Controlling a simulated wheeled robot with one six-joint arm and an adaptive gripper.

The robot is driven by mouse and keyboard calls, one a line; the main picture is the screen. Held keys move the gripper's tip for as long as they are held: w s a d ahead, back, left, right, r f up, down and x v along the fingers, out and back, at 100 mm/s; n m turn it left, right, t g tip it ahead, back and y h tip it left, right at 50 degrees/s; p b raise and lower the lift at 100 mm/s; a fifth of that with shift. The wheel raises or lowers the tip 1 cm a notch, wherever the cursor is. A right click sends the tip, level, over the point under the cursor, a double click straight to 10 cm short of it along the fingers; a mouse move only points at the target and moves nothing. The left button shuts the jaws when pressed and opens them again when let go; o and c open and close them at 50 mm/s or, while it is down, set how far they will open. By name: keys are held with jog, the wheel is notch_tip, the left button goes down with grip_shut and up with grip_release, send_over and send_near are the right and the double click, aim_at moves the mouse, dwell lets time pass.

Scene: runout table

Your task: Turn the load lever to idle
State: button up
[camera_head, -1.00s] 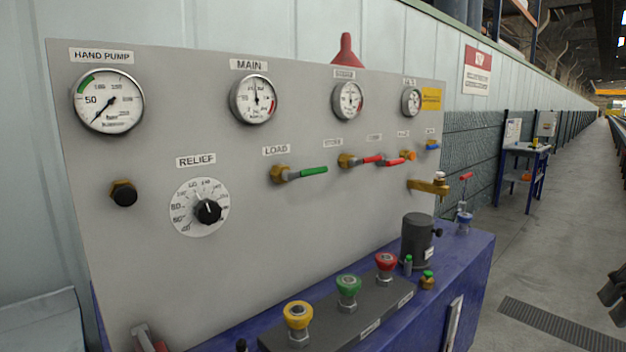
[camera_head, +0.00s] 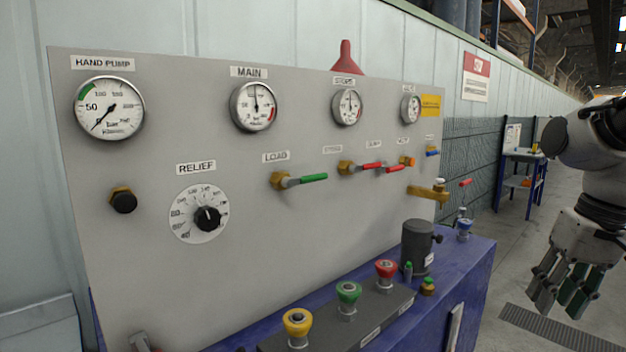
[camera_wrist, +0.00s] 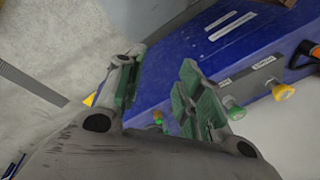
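The load lever (camera_head: 312,178) has a green handle on a brass valve body, below the LOAD label (camera_head: 276,157) on the grey panel. Its handle points right, close to level, tilted slightly up at the tip. My gripper (camera_head: 562,292) hangs at the right edge in the head view, fingers pointing down, well to the right of the panel and apart from the lever. In the wrist view my gripper (camera_wrist: 155,95) has its fingers spread with nothing between them. The lever cannot be made out in the wrist view.
Red-handled levers (camera_head: 371,166) sit right of the load lever. A brass tap (camera_head: 428,191) sticks out from the panel's right part. A dark cylinder (camera_head: 417,243) and yellow, green and red knobs (camera_head: 348,293) stand on the blue bench (camera_head: 470,258). Open floor lies right.

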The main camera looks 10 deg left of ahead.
jog(key=w+a+f+m+g+y, duration=0.1)
jog(key=w+a+y, duration=0.1)
jog(key=w+a, duration=0.45)
jog(key=w+a+f+g+y, duration=0.1)
jog(key=w+a+g+y, duration=0.2)
jog(key=a, duration=0.6)
jog(key=y, duration=1)
send_near(320, 177)
jog(key=a, duration=0.3)
jog(key=shift+n, duration=0.3)
jog(key=a, duration=0.2)
jog(key=s+a, duration=0.1)
jog(key=a, duration=0.1)
jog(key=a+f, duration=0.1)
jog(key=a, duration=0.2)
jog(key=shift+s, duration=0.4)
jog(key=shift+a+f+t, duration=0.15)
jog(key=shift+a+t, duration=0.25)
jog(key=shift+a, duration=0.15)
grip_shut()
